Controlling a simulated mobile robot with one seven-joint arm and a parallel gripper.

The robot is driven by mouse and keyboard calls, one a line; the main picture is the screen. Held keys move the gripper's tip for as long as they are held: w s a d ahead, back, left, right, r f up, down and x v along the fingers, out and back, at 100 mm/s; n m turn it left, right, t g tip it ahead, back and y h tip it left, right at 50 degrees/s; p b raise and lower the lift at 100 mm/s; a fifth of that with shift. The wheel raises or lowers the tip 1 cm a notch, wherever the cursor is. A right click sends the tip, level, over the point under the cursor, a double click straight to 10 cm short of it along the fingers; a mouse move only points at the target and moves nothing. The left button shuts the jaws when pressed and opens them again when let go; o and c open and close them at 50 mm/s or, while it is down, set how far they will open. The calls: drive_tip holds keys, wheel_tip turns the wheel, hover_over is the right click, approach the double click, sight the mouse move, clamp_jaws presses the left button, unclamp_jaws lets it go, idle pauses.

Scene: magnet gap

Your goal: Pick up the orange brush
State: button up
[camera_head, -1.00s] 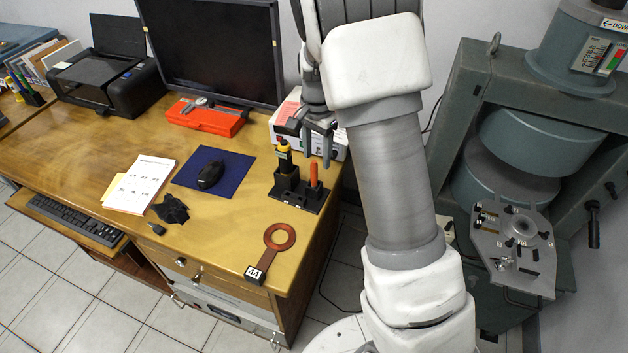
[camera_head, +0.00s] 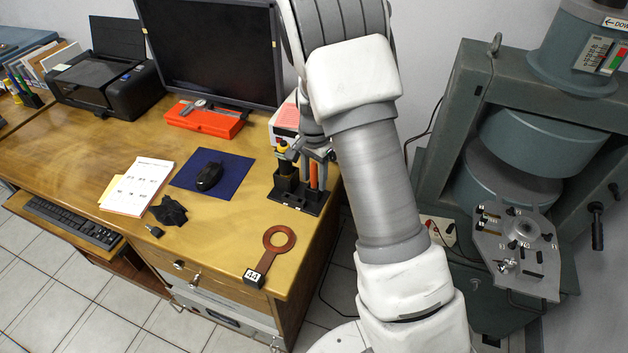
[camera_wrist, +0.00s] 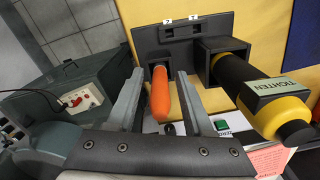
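The orange brush (camera_head: 313,176) stands upright in the black holder (camera_head: 309,203) near the right edge of the desk. In the wrist view its orange handle (camera_wrist: 160,98) points toward the camera, and its lower part is hidden in a holder socket. My gripper (camera_head: 312,166) is over the holder with its fingers apart. In the wrist view one finger of my gripper (camera_wrist: 158,80) lies on each side of the handle, with visible gaps, so it does not look gripped.
A yellow-and-black tool marked TIGHTEN (camera_wrist: 262,98) stands in the neighbouring socket, close to my fingers. A red-brown ring tool (camera_head: 279,239) lies in front. A monitor (camera_head: 212,50) and red case (camera_head: 204,119) stand behind to the left.

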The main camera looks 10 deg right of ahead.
clamp_jaws()
